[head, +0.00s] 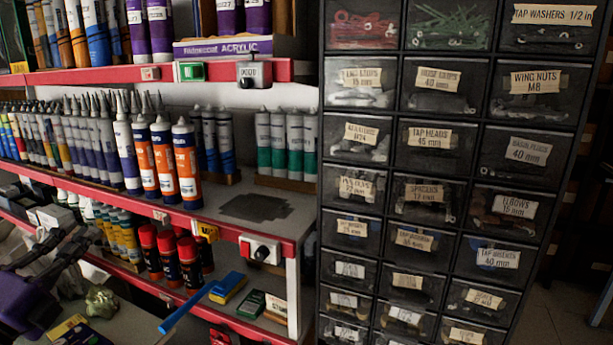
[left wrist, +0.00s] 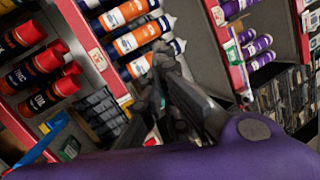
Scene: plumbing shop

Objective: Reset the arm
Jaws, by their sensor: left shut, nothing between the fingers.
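My left gripper (head: 70,230) is at the lower left of the head view, dark with a purple arm link (head: 30,295) behind it. It is in front of the lower shelves and holds nothing. In the left wrist view the gripper (left wrist: 165,62) has its dark fingers together, in front of the shelving. My right gripper is in neither view.
Red-edged shelves (head: 120,208) carry several sealant tubes (head: 187,165) and red-capped spray cans (head: 188,262). A blue-handled tool (head: 188,308) juts out over the lower shelf. A black cabinet of labelled drawers (head: 395,205) stands right. Floor (head: 560,315) shows at far right.

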